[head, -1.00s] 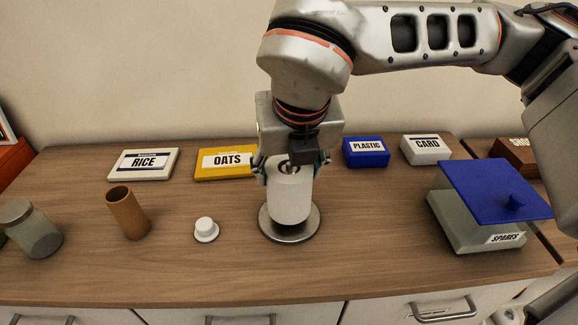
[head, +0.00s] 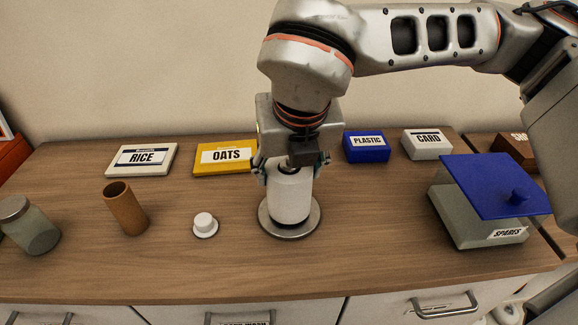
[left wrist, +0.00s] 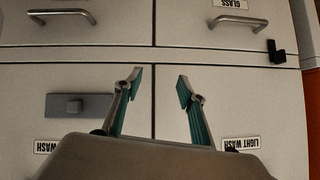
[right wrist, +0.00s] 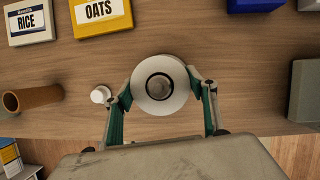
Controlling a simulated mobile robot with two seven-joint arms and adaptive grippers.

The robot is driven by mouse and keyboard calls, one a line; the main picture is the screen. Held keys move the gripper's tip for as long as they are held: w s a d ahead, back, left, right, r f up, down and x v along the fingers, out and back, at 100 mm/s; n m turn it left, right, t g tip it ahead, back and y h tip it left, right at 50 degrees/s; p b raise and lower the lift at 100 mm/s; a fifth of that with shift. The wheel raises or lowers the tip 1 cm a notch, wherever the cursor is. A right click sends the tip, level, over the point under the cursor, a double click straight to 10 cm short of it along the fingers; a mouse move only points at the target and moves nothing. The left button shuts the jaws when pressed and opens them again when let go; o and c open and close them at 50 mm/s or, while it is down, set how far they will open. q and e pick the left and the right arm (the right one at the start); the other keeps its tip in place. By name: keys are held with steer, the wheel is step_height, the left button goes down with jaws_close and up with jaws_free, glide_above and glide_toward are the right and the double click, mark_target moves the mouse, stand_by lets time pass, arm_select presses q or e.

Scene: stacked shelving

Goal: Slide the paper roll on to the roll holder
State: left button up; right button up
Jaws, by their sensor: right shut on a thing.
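The white paper roll (head: 290,203) stands upright over the round metal base of the roll holder (head: 314,222). A thin dark band shows between the roll's lower edge and the base, so I cannot tell whether they touch. My right gripper (head: 290,172) is shut on the roll's upper part from above. In the right wrist view the roll (right wrist: 160,109) sits between both fingertips, and the grey post top shows inside its hole, a dark ring around it. My left gripper (left wrist: 159,80) is open and empty in front of drawer fronts, away from the roll.
A white knobbed disc (head: 205,225), a brown tube (head: 127,209) and a glass jar (head: 32,230) stand left of the holder. Rice (head: 142,160), oats (head: 224,157) and plastic (head: 367,147) boxes lie behind. A spares box with a blue lid (head: 497,185) stands right.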

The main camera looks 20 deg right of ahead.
steer(key=shift+f, duration=0.5)
stand_by(0.5)
stand_by(0.8)
steer(key=o, duration=0.6)
